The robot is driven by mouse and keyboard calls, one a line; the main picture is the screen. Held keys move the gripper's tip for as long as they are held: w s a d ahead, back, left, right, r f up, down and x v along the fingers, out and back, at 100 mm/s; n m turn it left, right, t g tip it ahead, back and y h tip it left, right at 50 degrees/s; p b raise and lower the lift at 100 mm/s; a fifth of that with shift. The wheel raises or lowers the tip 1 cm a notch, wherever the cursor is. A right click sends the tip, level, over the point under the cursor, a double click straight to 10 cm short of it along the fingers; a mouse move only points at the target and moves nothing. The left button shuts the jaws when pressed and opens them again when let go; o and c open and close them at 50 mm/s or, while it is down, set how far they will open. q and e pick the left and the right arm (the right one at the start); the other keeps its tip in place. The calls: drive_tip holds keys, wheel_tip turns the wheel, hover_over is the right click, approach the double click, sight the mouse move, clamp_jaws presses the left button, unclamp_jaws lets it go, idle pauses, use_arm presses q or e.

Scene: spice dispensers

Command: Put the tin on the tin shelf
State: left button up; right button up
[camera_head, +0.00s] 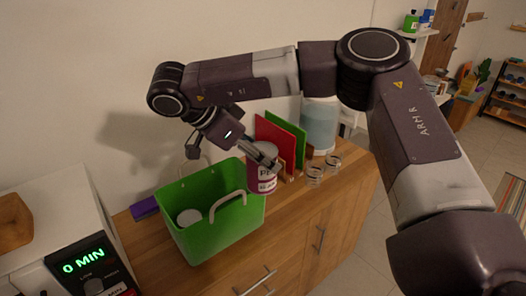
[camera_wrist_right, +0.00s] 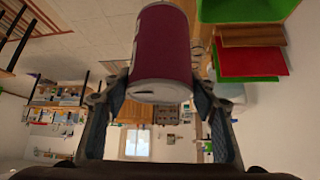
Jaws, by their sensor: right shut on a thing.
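The tin (camera_head: 262,180) is a dark purple cylinder with a white label band. My right gripper (camera_head: 268,156) is shut on it near its top and holds it at the right edge of the green basket. Whether the tin touches the basket or counter is unclear. In the right wrist view the tin (camera_wrist_right: 162,45) sits between the two fingers (camera_wrist_right: 160,92), one on each side. A white wall shelf (camera_head: 412,34) with green and blue containers is at the upper right; I cannot tell whether it is the tin shelf. My left gripper is not in view.
The green basket (camera_head: 190,245) with a white handle stands on the wooden counter (camera_head: 310,215), with a pale round lid inside. Red and green boards (camera_head: 280,135), a clear water container (camera_head: 319,125) and two small glass jars (camera_head: 315,176) stand nearby. A microwave (camera_head: 85,268) is at the left.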

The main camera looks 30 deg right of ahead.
sight(252, 171)
drive_tip(key=shift+s+a+f, duration=0.15)
drive_tip(key=shift+s+a, duration=0.05)
drive_tip(key=shift+a, duration=0.1)
drive_tip(key=shift+w+a+f+n+t, duration=0.1)
drive_tip(key=shift+a+f+n+t, duration=0.15)
drive_tip(key=shift+f+n+t, duration=0.05)
drive_tip(key=shift+s+a+f+n+t, duration=0.3)
drive_tip(key=shift+a+f+n, duration=0.1)
drive_tip(key=shift+a+f, duration=0.1)
drive_tip(key=shift+s+a+f+n+t, duration=0.25)
drive_tip(key=shift+a+f+n, duration=0.15)
drive_tip(key=shift+a, duration=0.1)
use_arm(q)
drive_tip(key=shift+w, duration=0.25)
use_arm(e)
drive_tip(key=s+a+f+n+t+y, duration=0.1)
drive_tip(key=s+a+f+n+t, duration=0.3)
drive_tip(key=a, duration=0.6)
drive_tip(key=s+f+n, duration=0.2)
drive_tip(key=s+f, duration=0.1)
drive_tip(key=s, duration=0.1)
drive_tip(key=shift+n+y, duration=0.3)
